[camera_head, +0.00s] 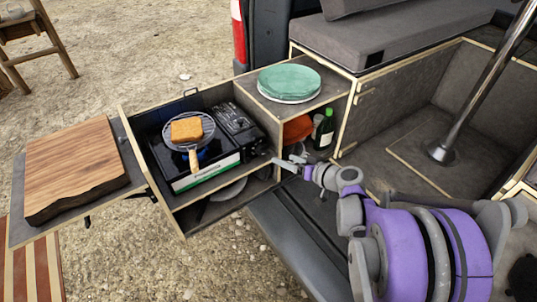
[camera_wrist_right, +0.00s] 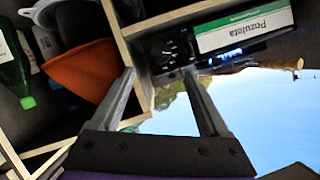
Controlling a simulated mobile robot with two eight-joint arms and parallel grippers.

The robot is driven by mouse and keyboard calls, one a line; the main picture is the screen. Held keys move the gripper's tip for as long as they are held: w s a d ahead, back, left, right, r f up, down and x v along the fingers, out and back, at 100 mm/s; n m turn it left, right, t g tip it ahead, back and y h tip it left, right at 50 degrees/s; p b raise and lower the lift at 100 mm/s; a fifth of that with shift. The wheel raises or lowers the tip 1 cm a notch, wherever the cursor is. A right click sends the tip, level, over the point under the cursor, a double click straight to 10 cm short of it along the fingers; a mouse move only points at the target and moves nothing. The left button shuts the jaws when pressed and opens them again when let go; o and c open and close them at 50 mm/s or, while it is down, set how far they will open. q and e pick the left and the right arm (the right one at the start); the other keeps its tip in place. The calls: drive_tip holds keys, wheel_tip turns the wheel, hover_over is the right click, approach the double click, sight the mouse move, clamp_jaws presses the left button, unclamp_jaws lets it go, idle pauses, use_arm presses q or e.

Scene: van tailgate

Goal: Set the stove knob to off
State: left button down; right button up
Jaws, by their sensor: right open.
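The black camping stove (camera_head: 232,122) sits in the pulled-out wooden drawer in the head view. A blue flame (camera_head: 203,156) glows under its grill, so the burner looks lit. The stove's dark front end (camera_wrist_right: 168,48), beside a green and white label, shows upside down in the right wrist view; small round shapes there may include the knob, but its setting is too small to read. My right gripper (camera_head: 281,162) is open and empty, just right of the stove's front corner. Its two fingers point toward that dark end in the wrist view (camera_wrist_right: 160,78). My left gripper is not in view.
Bread toasts on a round grill (camera_head: 187,129) with a wooden handle. A wooden divider stands right of the stove; green plates (camera_head: 289,82) lie on the shelf above. Below are an orange cloth-like item (camera_head: 297,129) and a green bottle (camera_head: 325,129). A cutting board (camera_head: 75,165) lies left.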

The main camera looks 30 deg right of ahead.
sight(266, 152)
drive_tip(key=x, duration=0.9)
drive_tip(key=shift+w+f, duration=0.1)
drive_tip(key=shift+c, duration=0.3)
clamp_jaws()
